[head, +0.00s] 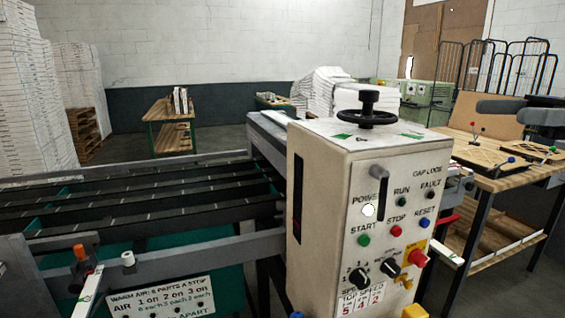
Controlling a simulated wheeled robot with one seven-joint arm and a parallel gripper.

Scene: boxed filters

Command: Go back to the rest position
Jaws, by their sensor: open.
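My gripper does not show clearly anywhere in the head view. Dark grey rounded shapes at the right edge, above the wooden workbench (495,183), may be part of my arm, but I cannot tell. No fingertips can be made out there. A cream machine cabinet (330,210) stands close in front, with a black handwheel (367,117) on top and buttons and knobs on its face.
A belt conveyor (130,207) with dark strips runs left from the cabinet. White stacks (28,100) stand at the far left beside wooden pallets (85,130). A wooden table (168,110) stands at the back. Wire trolleys (510,65) stand at the back right.

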